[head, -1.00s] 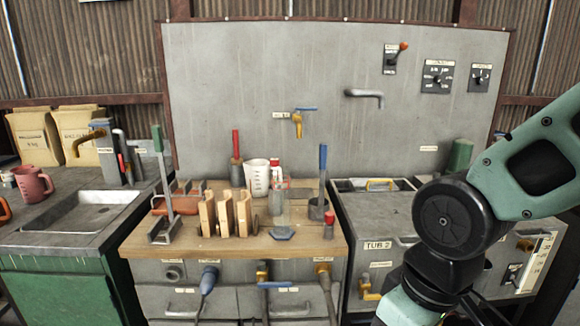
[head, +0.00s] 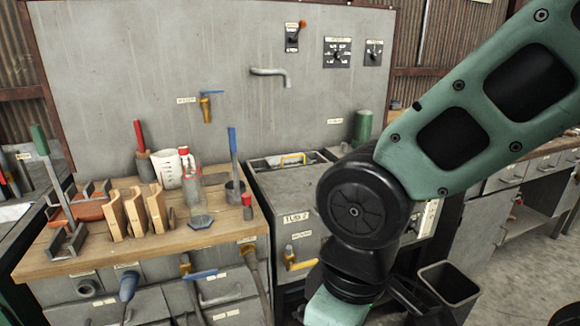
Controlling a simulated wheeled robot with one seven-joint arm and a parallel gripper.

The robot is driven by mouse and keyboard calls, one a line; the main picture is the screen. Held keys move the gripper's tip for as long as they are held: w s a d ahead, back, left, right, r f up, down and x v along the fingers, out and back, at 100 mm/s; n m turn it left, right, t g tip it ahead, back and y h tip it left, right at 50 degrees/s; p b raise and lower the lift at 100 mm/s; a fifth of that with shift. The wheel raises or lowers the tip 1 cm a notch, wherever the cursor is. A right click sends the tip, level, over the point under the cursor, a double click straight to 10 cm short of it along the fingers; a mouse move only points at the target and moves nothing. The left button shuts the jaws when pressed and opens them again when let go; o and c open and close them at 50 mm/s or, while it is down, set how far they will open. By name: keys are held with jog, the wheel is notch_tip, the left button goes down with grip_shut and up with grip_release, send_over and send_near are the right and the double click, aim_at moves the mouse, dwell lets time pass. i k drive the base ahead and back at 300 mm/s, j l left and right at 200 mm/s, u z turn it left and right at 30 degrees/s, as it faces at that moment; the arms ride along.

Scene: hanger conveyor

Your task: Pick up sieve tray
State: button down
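I cannot tell for sure which thing is the sieve tray. A reddish-orange shallow tray (head: 92,209) lies at the left of the wooden bench top, partly hidden behind the wooden blocks and a green-handled tool (head: 52,180). A yellow handle (head: 293,158) shows in the open top of the grey tub unit (head: 270,205) labelled TUB 2; what it belongs to is mostly hidden. My arm crosses the right side in front of the tub unit. My gripper is out of view below the frame.
The wooden bench top (head: 140,255) holds several upright wooden pieces (head: 137,213), a white measuring cup (head: 166,168) and a pot with a blue-handled tool (head: 234,165). A tap (head: 270,72) juts from the grey panel. A dark bin (head: 448,285) stands on open floor at the right.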

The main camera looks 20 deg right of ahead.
aim_at(273, 162)
jog(key=z, duration=0.5)
jog(key=l+z, duration=0.1)
jog(key=z, duration=0.35)
jog(key=i+z, duration=0.1)
jog(key=z, duration=0.4)
jog(key=u, duration=1.25)
jog(key=i+u, duration=0.25)
jog(key=i, duration=0.25)
jog(key=i+l+u, duration=0.25)
jog(key=i, duration=0.3)
jog(key=i+l+u, duration=0.1)
jog(key=i+u, duration=0.15)
jog(key=i, duration=0.25)
